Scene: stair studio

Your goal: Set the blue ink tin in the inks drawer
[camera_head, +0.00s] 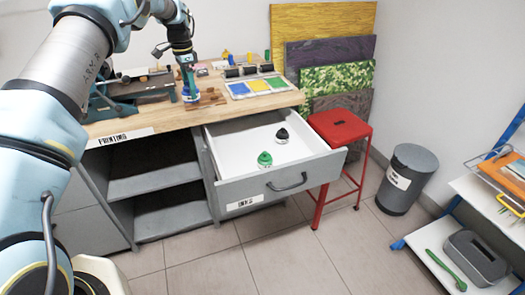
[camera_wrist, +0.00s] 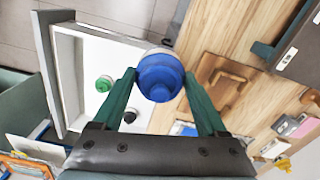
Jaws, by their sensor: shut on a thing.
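The blue ink tin (camera_wrist: 160,77) is between the green fingers of my gripper (camera_wrist: 159,85) in the wrist view. In the head view my gripper (camera_head: 188,84) is above the wooden worktop, left of the drawer, with the blue tin (camera_head: 190,97) at its tip. My gripper is shut on the tin. The inks drawer (camera_head: 278,178) is pulled open below the worktop, with an "INKS" label on its front. A green tin (camera_head: 265,160) and a black tin (camera_head: 282,136) stand inside it, with bare white floor around them.
The worktop (camera_head: 160,119) carries wooden blocks (camera_head: 212,97), a tray of colours (camera_head: 256,86) and black rollers (camera_head: 248,71). A red stool (camera_head: 339,126) stands just right of the drawer, and a grey bin (camera_head: 408,178) farther right. Open floor lies in front.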

